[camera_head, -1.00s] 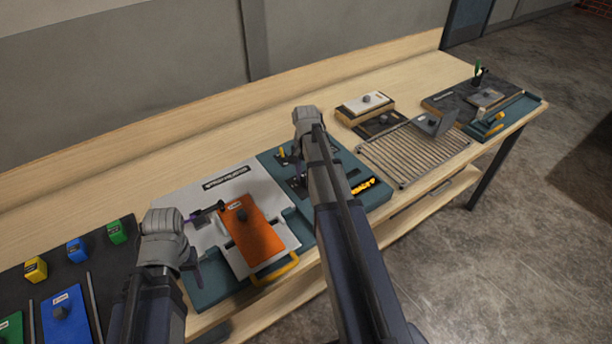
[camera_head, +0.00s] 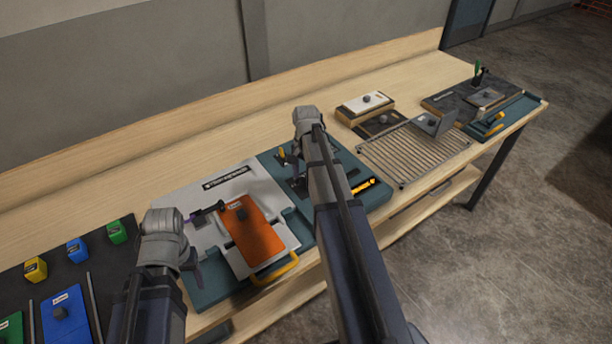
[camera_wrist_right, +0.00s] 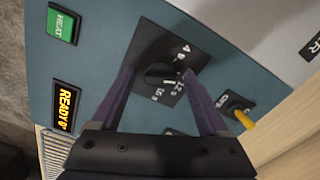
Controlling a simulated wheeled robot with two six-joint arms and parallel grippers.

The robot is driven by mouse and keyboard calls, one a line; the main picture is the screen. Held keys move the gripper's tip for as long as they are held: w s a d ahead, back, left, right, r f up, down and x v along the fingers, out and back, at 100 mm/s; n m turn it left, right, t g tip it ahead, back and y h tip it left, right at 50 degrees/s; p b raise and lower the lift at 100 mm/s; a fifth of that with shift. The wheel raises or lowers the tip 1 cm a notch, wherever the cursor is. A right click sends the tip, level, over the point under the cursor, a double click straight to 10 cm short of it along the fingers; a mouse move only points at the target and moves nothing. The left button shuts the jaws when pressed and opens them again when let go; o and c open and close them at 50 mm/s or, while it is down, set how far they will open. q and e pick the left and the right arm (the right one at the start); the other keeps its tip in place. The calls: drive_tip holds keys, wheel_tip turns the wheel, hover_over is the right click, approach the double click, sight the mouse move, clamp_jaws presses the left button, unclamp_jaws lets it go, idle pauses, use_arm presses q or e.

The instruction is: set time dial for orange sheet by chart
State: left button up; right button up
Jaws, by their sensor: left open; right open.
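The time dial (camera_wrist_right: 158,75) is a dark round knob on a black square plate with white numbers, on the teal console panel (camera_wrist_right: 95,27). My right gripper (camera_wrist_right: 158,78) is open in the right wrist view, its two purple fingers on either side of the knob. Whether they touch it I cannot tell. The orange sheet (camera_head: 252,226) lies on the light plate of the console. My left gripper (camera_head: 182,262) is open left of the sheet. I cannot make out a chart.
An amber READY display (camera_wrist_right: 67,107) and a green HEAT button (camera_wrist_right: 62,25) sit by the dial. A yellow-tipped lever (camera_wrist_right: 243,118) stands close to the right finger. A wire rack (camera_head: 415,155) lies right of the console. Blue, green and yellow pieces lie on a dark mat (camera_head: 110,262).

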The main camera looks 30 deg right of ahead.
sight(305, 178)
wheel_tip(305, 178, up, 8)
drive_tip(key=p, duration=0.8)
use_arm(q)
wheel_tip(305, 178, up, 8)
use_arm(e)
drive_tip(key=shift+f, duration=0.1)
use_arm(q)
drive_tip(key=shift+f, duration=0.15)
